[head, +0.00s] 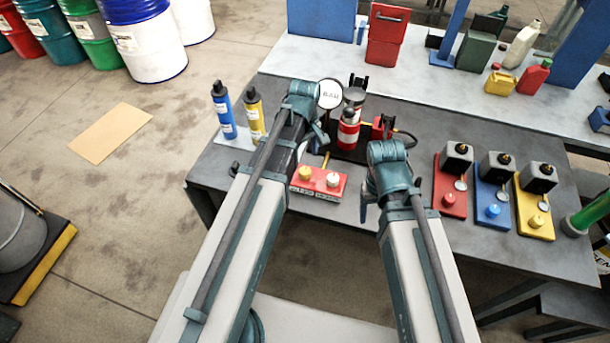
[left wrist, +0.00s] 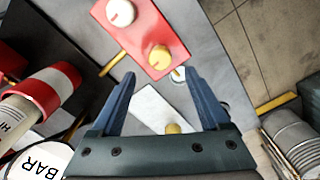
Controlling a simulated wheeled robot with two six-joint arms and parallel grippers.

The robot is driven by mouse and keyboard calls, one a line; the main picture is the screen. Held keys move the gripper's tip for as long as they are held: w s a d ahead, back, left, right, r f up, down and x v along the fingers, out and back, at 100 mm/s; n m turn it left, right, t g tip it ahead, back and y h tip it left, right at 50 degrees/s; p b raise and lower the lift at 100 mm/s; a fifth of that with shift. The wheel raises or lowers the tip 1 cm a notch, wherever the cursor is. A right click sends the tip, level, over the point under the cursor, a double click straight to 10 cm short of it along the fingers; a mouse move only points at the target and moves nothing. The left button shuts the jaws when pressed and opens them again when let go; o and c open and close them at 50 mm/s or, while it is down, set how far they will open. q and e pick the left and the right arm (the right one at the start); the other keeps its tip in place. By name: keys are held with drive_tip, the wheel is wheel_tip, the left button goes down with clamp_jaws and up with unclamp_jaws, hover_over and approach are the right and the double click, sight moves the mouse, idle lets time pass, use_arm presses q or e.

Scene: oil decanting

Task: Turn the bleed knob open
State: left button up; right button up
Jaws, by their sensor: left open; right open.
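A red control block (head: 327,191) with a yellow knob (head: 305,173) and a white knob (head: 333,180) sits on the grey bench. No readable label tells which is the bleed knob. In the left wrist view the block (left wrist: 143,32) is at the top, with the white knob (left wrist: 120,12) and the yellow knob (left wrist: 160,57). My left gripper (left wrist: 160,80) is open and empty, its fingertips near the yellow knob's end of the block; the head view largely hides its fingers. My right gripper (head: 363,206) is right of the block, open, mostly hidden by its wrist.
A round BAR gauge (head: 330,94) and a red-and-white cylinder (head: 348,132) stand behind the block. A blue bottle (head: 223,110) and a yellow bottle (head: 255,116) stand on the left. Red (head: 450,190), blue (head: 492,195) and yellow (head: 535,208) stations stand on the right.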

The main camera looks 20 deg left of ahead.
sight(305, 170)
use_arm(q)
wheel_tip(305, 170, down, 7)
drive_tip(key=b, duration=0.6)
clamp_jaws()
